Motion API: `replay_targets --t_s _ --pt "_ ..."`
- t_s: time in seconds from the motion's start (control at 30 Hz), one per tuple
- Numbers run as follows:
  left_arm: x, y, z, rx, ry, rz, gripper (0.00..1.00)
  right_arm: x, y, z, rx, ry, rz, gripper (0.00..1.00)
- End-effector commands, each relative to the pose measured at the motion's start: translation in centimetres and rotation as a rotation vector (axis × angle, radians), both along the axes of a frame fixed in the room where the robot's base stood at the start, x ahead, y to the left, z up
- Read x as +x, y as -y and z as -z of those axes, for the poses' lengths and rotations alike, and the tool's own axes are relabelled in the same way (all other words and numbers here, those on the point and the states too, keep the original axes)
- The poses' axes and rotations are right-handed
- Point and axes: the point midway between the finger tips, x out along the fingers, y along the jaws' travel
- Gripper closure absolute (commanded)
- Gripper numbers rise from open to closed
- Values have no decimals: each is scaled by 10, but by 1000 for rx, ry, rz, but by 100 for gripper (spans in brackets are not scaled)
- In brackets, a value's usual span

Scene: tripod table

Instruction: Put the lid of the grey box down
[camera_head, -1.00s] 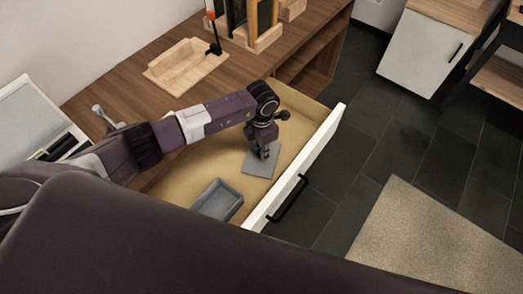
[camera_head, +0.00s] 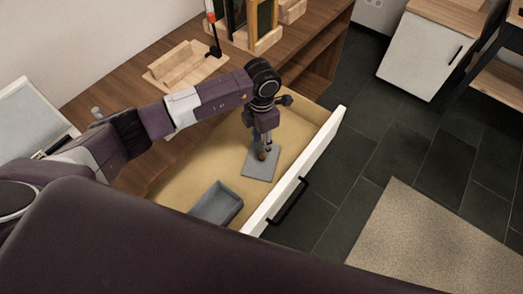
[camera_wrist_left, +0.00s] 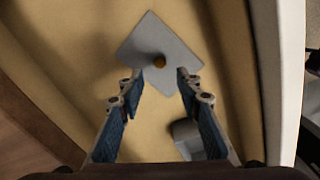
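The grey lid (camera_head: 257,168) is a flat square plate with a small brown-orange knob. It lies flat on the bottom of the open drawer (camera_head: 188,178), apart from the box. The lid and its knob also show in the left wrist view (camera_wrist_left: 178,42). The grey box (camera_head: 222,206) stands open and empty in the drawer, nearer to me. My left gripper (camera_head: 264,150) points down just above the lid. In the wrist view it (camera_wrist_left: 161,84) is open, its fingers spread and empty, with the knob beyond the fingertips. My right gripper is not in view.
The drawer's white front (camera_head: 310,160) with a black handle rises beside the lid. A wooden tray (camera_head: 180,68) and a wooden rack stand on the desk (camera_head: 120,84). A white cabinet (camera_head: 425,55) stands at the back right. The drawer floor around the lid is clear.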

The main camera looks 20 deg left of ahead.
Motion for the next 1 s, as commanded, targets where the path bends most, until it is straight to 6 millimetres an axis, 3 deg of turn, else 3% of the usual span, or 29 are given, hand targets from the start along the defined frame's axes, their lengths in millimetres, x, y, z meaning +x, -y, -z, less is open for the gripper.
replay_targets --t_s 0.1,0.3,1.0 --pt "1 0 -22 0 3 1 68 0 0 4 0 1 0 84" --pt "0 0 -44 0 0 0 68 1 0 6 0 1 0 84" --pt "0 0 -55 0 -1 -1 68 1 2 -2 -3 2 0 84"
